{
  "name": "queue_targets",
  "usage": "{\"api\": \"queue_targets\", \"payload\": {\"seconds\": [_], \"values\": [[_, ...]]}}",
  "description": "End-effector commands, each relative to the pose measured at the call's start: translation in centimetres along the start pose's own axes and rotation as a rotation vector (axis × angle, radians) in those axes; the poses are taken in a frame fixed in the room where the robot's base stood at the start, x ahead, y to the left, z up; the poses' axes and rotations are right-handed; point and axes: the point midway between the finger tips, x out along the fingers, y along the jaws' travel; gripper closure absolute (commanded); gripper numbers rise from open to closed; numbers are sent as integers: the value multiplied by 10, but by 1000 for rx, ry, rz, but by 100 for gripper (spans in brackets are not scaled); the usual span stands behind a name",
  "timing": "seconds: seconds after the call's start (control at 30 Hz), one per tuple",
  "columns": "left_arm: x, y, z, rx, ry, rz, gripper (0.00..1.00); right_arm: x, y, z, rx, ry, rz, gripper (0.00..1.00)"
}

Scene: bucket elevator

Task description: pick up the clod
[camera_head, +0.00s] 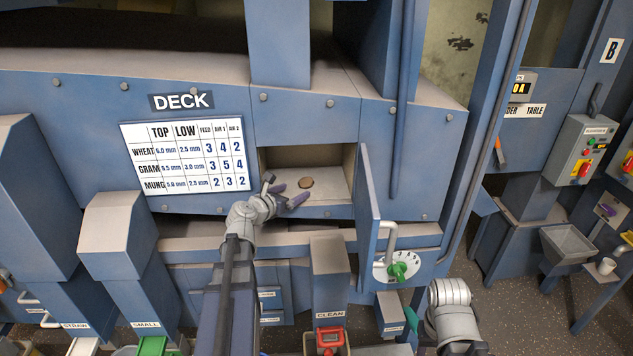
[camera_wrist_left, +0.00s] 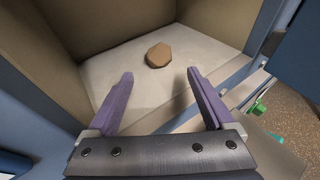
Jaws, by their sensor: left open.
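The clod (camera_head: 306,182) is a small brown lump on the pale floor of an open compartment in the blue machine. In the left wrist view the clod (camera_wrist_left: 159,55) lies beyond the fingertips, roughly midway between them and apart from both. My left gripper (camera_head: 287,191) is at the compartment mouth, to the left of the clod. It is open and empty, and its purple fingers (camera_wrist_left: 158,82) show spread in the left wrist view. My right arm shows at the lower right of the head view, but its fingers cannot be made out clearly.
The compartment's blue door (camera_head: 368,205) stands open on the right, with a pale handle (camera_head: 388,236). A dial with a green knob (camera_head: 398,269) is below it. A CLEAN spout (camera_head: 329,268) stands below the opening. Compartment walls enclose the clod at the back and sides.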

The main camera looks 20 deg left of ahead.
Motion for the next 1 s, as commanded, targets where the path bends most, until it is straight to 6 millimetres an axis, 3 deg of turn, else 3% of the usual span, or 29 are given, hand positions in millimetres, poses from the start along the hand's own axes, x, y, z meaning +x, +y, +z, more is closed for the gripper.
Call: {"api": "queue_targets", "payload": {"seconds": [0.1,0.43,0.7,0.93,1.0], "values": [[15,1,4,1,1,0,14,1,5,-3,2,-1,0,50],[24,3,3,0,-2,-1,14,4,6,-2,6,2,2,50],[66,1,3,0,2,0,14,18,22,-13,16,-2,-2,50],[64,1,4,0,0,0,14,16,21,-11,17,0,0,50],[62,1,4,-1,-1,0,20,15,20,-10,17,1,1,50]]}}
